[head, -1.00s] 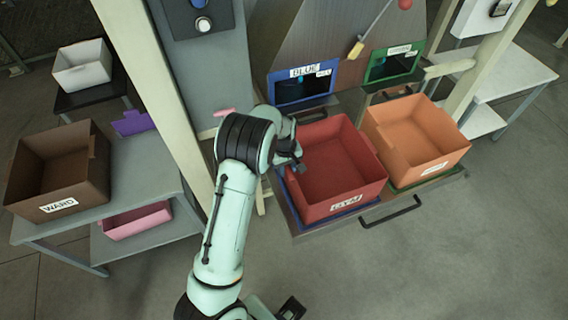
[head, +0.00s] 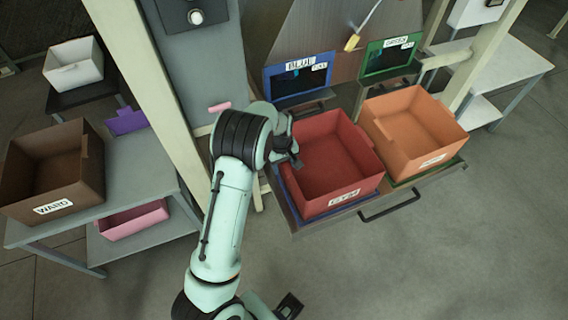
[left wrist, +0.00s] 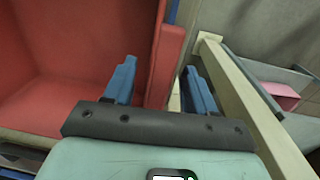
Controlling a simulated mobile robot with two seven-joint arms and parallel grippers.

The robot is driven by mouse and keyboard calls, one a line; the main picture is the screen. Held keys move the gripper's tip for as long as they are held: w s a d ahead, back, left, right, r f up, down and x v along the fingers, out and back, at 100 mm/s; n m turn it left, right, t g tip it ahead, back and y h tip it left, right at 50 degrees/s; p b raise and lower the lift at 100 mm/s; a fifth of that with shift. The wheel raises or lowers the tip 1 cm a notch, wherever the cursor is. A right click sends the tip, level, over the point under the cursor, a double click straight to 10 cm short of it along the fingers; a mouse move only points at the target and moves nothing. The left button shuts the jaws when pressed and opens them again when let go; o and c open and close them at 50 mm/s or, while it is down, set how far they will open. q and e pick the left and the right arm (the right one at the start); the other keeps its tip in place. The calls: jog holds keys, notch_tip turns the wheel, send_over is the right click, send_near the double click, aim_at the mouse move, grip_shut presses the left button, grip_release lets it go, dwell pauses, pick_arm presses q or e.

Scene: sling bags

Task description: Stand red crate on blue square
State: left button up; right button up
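The red crate (head: 338,160), labelled GYM, stands upright in the head view on the blue square (head: 349,211), whose edge shows along its left and front sides. My left gripper (head: 295,150) is at the crate's left wall. In the left wrist view, its two blue fingers (left wrist: 161,88) are apart, one on each side of the red crate's wall (left wrist: 168,55), with gaps beside the wall. The gripper looks open. A dark part at the bottom of the head view (head: 288,306) may be my right gripper; its fingers cannot be made out.
An orange crate (head: 413,130) stands on the green square (head: 432,174) close to the right of the red one. Blue (head: 299,78) and green (head: 391,58) framed openings are behind. A post (head: 160,95) stands left of my arm. A brown crate (head: 50,172) is far left.

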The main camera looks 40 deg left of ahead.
pick_arm(q)
jog(key=shift+r, duration=0.1)
notch_tip(320, 180, up, 12)
jog(key=p, duration=0.1)
jog(key=shift+s+a, duration=0.2)
jog(key=shift+s, duration=0.15)
dwell(0.4)
